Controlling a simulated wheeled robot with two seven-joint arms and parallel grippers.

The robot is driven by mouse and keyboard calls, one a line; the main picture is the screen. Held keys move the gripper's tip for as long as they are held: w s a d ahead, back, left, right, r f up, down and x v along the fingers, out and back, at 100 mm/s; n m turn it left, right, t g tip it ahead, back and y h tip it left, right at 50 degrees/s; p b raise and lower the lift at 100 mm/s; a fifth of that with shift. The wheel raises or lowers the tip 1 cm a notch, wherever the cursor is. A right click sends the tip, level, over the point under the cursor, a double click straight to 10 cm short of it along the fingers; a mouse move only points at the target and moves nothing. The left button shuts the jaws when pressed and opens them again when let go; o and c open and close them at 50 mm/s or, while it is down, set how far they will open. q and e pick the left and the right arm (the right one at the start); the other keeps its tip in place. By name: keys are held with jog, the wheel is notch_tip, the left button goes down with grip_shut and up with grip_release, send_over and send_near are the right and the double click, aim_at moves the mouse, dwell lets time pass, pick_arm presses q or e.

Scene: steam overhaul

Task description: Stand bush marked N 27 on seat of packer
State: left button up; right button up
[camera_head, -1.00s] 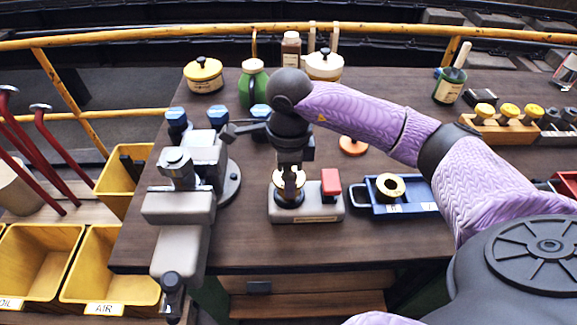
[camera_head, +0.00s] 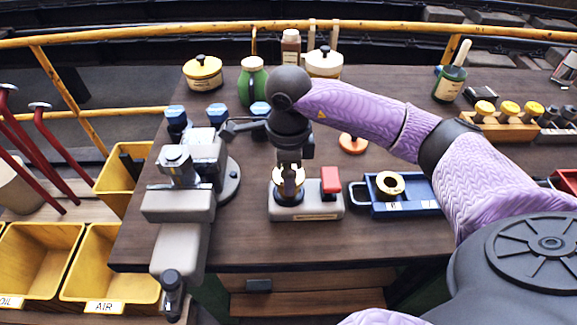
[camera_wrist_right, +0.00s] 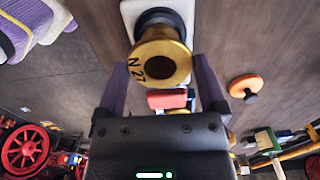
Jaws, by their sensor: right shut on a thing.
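The brass bush marked N 27 (camera_wrist_right: 163,62) is a flanged ring held between the fingers of my right gripper (camera_wrist_right: 162,82). In the head view my right gripper (camera_head: 289,168) points down over the packer, shut on the bush (camera_head: 288,186). The packer (camera_head: 316,212) has a grey base, a dark round seat (camera_head: 289,197) and a red block (camera_head: 330,180). The bush is right at the seat, its lettered face toward the wrist camera. I cannot tell whether it rests fully on the seat. My left gripper is not in view.
A blue tray (camera_head: 423,208) with another brass ring (camera_head: 390,183) lies right of the packer. A grey vise (camera_head: 178,205) stands to its left. An orange knobbed disc (camera_head: 352,145) and blue-capped items (camera_head: 218,113) are behind. The bench front is clear.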

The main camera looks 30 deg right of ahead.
jog(key=shift+f+b, duration=0.8)
jog(key=shift+f, duration=0.25)
jog(key=o, duration=1.3)
jog(key=shift+c, duration=0.2)
notch_tip(320, 180, up, 9)
jog(key=p, duration=0.6)
jog(key=shift+p, duration=0.4)
